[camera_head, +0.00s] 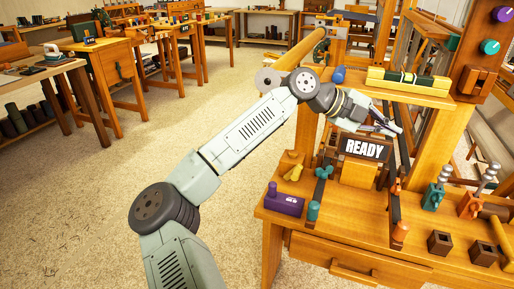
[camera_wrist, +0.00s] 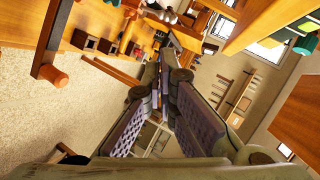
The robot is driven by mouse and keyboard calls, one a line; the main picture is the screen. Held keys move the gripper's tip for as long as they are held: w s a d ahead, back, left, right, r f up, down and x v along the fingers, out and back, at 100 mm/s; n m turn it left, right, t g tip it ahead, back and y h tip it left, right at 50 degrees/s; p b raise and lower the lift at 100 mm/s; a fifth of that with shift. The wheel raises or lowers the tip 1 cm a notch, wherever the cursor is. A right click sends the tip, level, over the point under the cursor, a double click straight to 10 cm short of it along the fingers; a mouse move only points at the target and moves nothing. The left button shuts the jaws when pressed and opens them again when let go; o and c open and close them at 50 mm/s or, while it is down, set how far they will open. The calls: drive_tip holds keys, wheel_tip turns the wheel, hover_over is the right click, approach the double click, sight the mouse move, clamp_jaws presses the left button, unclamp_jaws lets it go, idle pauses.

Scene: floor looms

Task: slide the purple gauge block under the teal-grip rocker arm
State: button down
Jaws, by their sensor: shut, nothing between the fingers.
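The purple gauge block (camera_head: 284,203) sits on the loom's wooden bench top at its front left. The teal-grip rocker arm, a dark bar with a teal grip (camera_head: 313,211), lies just right of the block. The two look apart. My gripper (camera_head: 395,127) is up in front of the loom frame, near the READY sign, well above and to the right of the block. In the wrist view my gripper (camera_wrist: 167,52) has its ridged fingers together with nothing held. I cannot make out the block or the teal grip in the wrist view.
An orange-grip rocker arm (camera_head: 400,231) lies farther right; its grip also seems to show in the wrist view (camera_wrist: 53,76). The READY sign (camera_head: 365,148) stands behind. Teal (camera_head: 433,197) and orange (camera_head: 470,204) levers and dark square holders (camera_head: 440,243) are at the right.

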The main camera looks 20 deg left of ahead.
drive_tip(key=w+a+f+n+g+y, duration=0.1)
drive_tip(key=a+f+n+y, duration=0.35)
drive_tip(key=a+f, duration=0.5)
drive_tip(key=w+a+f+n+g+y, duration=0.1)
drive_tip(key=a+f+n+y, duration=0.35)
drive_tip(key=a, duration=0.85)
drive_tip(key=s+a+f+n+g+y+p, duration=0.1)
drive_tip(key=s+a+f+y, duration=0.1)
drive_tip(key=a, duration=0.4)
drive_tip(key=s+a+f+g+y, duration=0.1)
drive_tip(key=s+a+f+y, duration=0.15)
drive_tip(key=a, duration=0.45)
drive_tip(key=d+f+p, duration=0.3)
drive_tip(key=d+f, duration=0.1)
drive_tip(key=f, duration=0.5)
drive_tip(key=shift+d+f+h, duration=0.15)
drive_tip(key=shift+f+h, duration=0.1)
drive_tip(key=shift+h, duration=0.2)
drive_tip(key=shift+s, duration=0.1)
